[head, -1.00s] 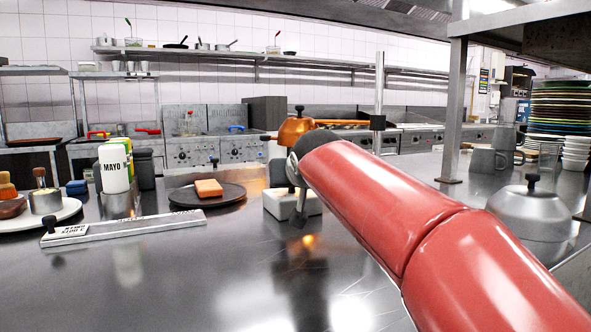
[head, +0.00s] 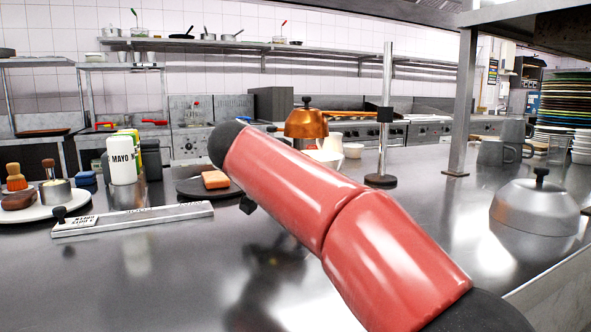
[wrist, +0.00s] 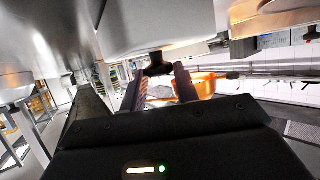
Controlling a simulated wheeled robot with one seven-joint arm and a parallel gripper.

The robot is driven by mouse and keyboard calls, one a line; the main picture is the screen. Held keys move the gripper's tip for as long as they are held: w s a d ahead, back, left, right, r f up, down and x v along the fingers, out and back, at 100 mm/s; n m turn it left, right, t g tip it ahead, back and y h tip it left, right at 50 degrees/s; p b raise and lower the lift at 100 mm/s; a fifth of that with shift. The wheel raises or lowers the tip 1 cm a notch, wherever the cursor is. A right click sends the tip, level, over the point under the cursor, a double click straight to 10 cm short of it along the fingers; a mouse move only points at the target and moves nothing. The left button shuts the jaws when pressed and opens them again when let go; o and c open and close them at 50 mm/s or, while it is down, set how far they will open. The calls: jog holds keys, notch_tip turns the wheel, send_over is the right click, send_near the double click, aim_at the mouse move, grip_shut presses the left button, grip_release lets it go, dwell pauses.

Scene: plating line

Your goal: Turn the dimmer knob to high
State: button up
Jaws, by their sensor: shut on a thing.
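In the wrist view a dark knob (wrist: 157,69) stands on a pale grey block (wrist: 160,28) at the top of the picture. My gripper (wrist: 162,80) has one finger on each side of the knob and is shut on it. The knob's setting marks cannot be read.
A metal bar with a black ball (head: 135,219), a mayo bottle (head: 122,160) and a dark plate with an orange block (head: 190,188) are left of my arm. A metal post (head: 386,120) and a steel dome (head: 535,209) are to its right. The front counter is clear.

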jog(key=shift+f+g+h, duration=0.1)
jog(key=shift+g+h, duration=0.2)
jog(key=o, duration=0.9)
jog(key=shift+a, duration=0.1)
jog(key=v, duration=0.7)
jog(key=shift+s+a, duration=0.1)
jog(key=shift+s, duration=0.25)
